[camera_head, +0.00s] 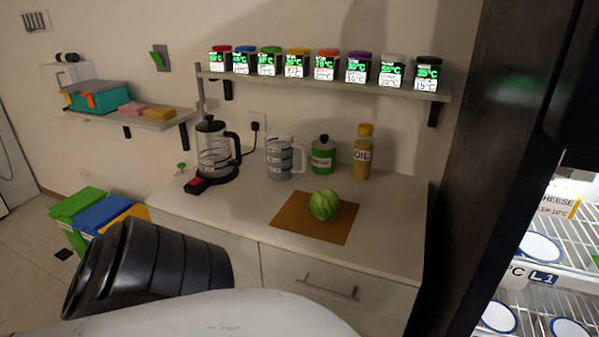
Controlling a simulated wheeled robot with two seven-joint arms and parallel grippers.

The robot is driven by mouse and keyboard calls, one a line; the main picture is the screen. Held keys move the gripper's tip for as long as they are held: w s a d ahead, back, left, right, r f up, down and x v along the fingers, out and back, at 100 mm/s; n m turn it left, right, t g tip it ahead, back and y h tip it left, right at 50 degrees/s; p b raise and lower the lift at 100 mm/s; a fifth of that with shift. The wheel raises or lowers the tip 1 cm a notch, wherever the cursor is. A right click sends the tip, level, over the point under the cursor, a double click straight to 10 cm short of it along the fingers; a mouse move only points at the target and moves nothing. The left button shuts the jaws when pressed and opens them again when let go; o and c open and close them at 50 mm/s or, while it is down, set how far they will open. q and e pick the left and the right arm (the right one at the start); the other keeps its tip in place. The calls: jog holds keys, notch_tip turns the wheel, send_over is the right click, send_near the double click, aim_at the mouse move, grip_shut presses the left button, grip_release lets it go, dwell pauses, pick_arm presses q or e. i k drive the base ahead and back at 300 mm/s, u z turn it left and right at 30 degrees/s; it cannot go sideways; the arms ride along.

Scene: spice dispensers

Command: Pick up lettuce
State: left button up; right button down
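A round green lettuce (324,205) sits on a flat brown cutting board (293,222) on the white counter. Nothing touches it from above, and its near side is in clear view. Neither of my grippers shows in the head view. Only black and white parts of my own body show at the lower left and bottom, well in front of the counter.
Behind the lettuce stand a coffee press (213,150), a measuring jug (279,158), a green jar (323,155) and an oil bottle (363,153). A spice shelf (320,83) hangs above. A dark fridge edge (470,170) is at right. The counter's front right is clear.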

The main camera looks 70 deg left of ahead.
aim_at(324, 204)
jog(key=u, duration=4.15)
jog(key=i, duration=1.25)
jog(key=z, duration=2.55)
